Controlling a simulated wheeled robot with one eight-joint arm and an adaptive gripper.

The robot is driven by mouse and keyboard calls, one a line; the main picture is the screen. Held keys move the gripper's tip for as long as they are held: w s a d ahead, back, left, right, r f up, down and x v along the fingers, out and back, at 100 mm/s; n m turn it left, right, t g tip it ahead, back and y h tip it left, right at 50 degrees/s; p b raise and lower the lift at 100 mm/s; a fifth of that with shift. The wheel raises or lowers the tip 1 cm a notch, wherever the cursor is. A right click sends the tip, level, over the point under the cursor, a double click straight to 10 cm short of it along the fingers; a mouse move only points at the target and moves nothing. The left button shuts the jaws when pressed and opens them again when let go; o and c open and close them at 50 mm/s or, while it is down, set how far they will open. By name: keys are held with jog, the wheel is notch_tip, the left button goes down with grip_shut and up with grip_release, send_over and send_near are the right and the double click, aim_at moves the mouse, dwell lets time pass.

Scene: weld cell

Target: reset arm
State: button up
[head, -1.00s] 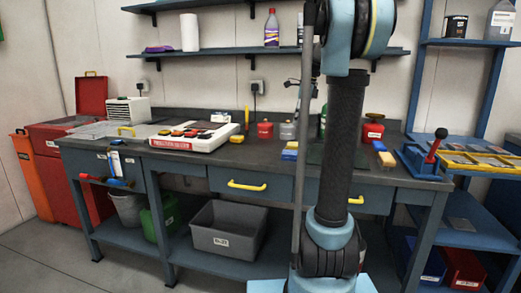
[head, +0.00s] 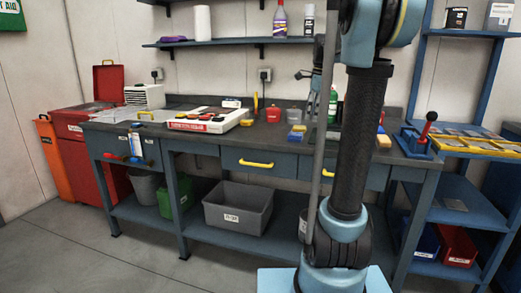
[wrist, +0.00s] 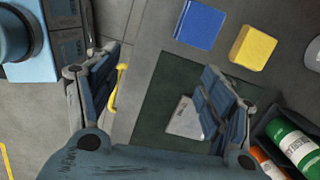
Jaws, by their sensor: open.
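My gripper (wrist: 163,68) shows in the wrist view with its two fingers spread wide apart and nothing between them. It is above the front edge of the workbench (head: 215,145). Below the fingers lie a dark green mat (wrist: 155,100) and a pale grey plate (wrist: 185,118), partly hidden by the right finger. A blue block (wrist: 200,24) and a yellow block (wrist: 252,47) lie beyond the fingers, apart from them.
A yellow drawer handle (wrist: 117,88) shows beside the left finger. A red-handled fixture (head: 424,133) stands at the bench's right end. A grey bin (head: 238,208) is on the lower shelf. The floor at left is clear.

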jog(key=s+a+f+n, duration=0.1)
jog(key=s+f+n, duration=0.9)
jog(key=s+f, duration=0.3)
jog(key=s+a+f+n+t+h, duration=0.1)
jog(key=s+f+n, duration=0.9)
jog(key=s, duration=0.9)
notch_tip(320, 180, down, 3)
jog(key=shift+n+t+h, duration=0.3)
jog(key=shift+w+f, duration=0.2)
jog(key=shift+w, duration=0.15)
jog(key=shift+c, duration=0.3)
